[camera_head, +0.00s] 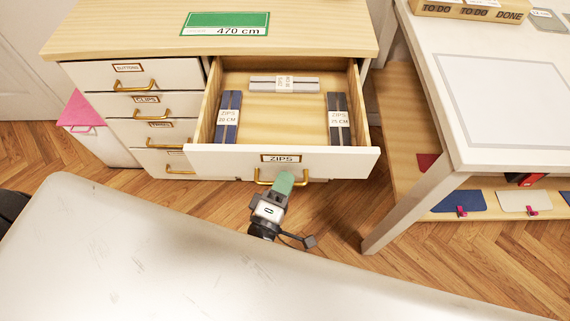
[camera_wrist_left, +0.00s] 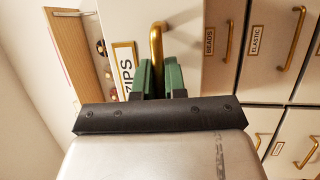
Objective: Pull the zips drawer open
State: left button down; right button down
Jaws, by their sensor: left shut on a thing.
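The zips drawer (camera_head: 232,159) stands pulled out of the wooden-topped cabinet, its inside in plain view. Its front bears a ZIPS label (camera_head: 283,158) and a brass handle (camera_head: 318,181). My left gripper (camera_head: 284,182) is shut on the handle, its green fingers on either side of the bar. In the left wrist view the green fingers (camera_wrist_left: 160,78) close around the brass handle (camera_wrist_left: 156,42), beside the ZIPS label (camera_wrist_left: 124,70). Inside the drawer lie a grey zip pack (camera_head: 284,84), a blue one (camera_head: 229,117) and a dark one (camera_head: 339,119). My right gripper is out of view.
Shut drawers with brass handles, including the buttons drawer (camera_head: 131,75) and the clips drawer (camera_head: 140,105), stand left of the open one. A white table (camera_head: 500,100) with a lower shelf is at the right. Wooden floor (camera_head: 345,215) lies between.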

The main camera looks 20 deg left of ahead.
pick_arm(q)
jog(key=shift+s+d, duration=0.1)
jog(key=shift+s, duration=0.25)
jog(key=c, duration=1.5)
grip_release()
jog(key=shift+o, duration=0.2)
jog(key=b+v, duration=0.1)
jog(key=v, duration=0.9)
jog(key=shift+s, duration=0.4)
jog(key=shift+f, duration=0.15)
